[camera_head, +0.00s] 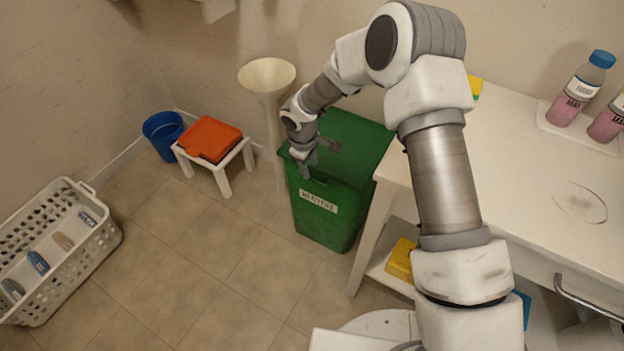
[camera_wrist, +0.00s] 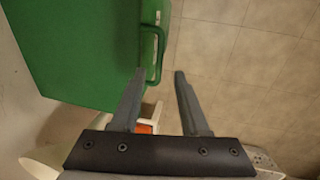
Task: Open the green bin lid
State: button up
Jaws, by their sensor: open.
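The green bin (camera_head: 322,212) stands on the floor beside the white table, with a white label on its front. Its lid (camera_head: 357,141) looks shut. In the wrist view the lid (camera_wrist: 75,45) fills the upper left, and a green handle (camera_wrist: 153,52) sticks out from its front edge. My gripper (camera_head: 319,159) is over the front left part of the lid in the head view. I cannot tell whether the left finger touches the bin.
A white basket (camera_head: 55,245) is far left. Floor in front is clear.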

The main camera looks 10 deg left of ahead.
aim_at(313, 180)
jog(key=f, duration=0.2)
jog(key=w+f+b, duration=0.1)
jog(key=f, duration=0.3)
jog(key=shift+w+d+f, duration=0.15)
jog(key=shift+d, duration=0.1)
jog(key=shift+c, duration=0.2)
grip_shut()
dwell(1.0)
